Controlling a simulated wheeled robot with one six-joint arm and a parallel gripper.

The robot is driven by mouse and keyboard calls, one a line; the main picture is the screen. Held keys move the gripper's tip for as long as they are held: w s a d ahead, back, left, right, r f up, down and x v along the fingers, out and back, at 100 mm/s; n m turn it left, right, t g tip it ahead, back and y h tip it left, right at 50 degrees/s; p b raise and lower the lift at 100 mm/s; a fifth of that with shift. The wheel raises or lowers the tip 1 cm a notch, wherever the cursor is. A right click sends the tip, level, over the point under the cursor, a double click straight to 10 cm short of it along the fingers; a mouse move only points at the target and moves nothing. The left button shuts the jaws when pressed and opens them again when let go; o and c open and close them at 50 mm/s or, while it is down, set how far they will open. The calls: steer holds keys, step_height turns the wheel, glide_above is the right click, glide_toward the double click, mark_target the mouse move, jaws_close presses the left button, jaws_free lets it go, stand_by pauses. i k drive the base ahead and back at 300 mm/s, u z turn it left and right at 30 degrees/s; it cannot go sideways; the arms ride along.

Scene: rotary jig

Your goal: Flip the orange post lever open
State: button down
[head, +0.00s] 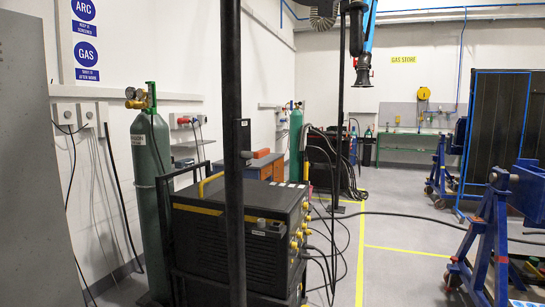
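I cannot make out an orange post lever in the head view. A dark upright post (232,100) stands close in front, left of the middle, with a small grey fitting on its right side; no orange lever shows on it. The blue rotary jig (487,240) stands at the right edge, partly cut off by the frame. My gripper is not in this view.
A black welding machine (240,228) stands behind the post, with a green gas cylinder (150,190) to its left. An orange-topped cabinet (258,166) is farther back. Cables (400,214) cross the floor. Grey floor (400,275) is mostly free right of the machine.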

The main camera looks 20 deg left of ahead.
mark_target(260, 153)
steer(key=u, duration=0.55)
steer(key=i, duration=1.2)
steer(key=u, duration=0.75)
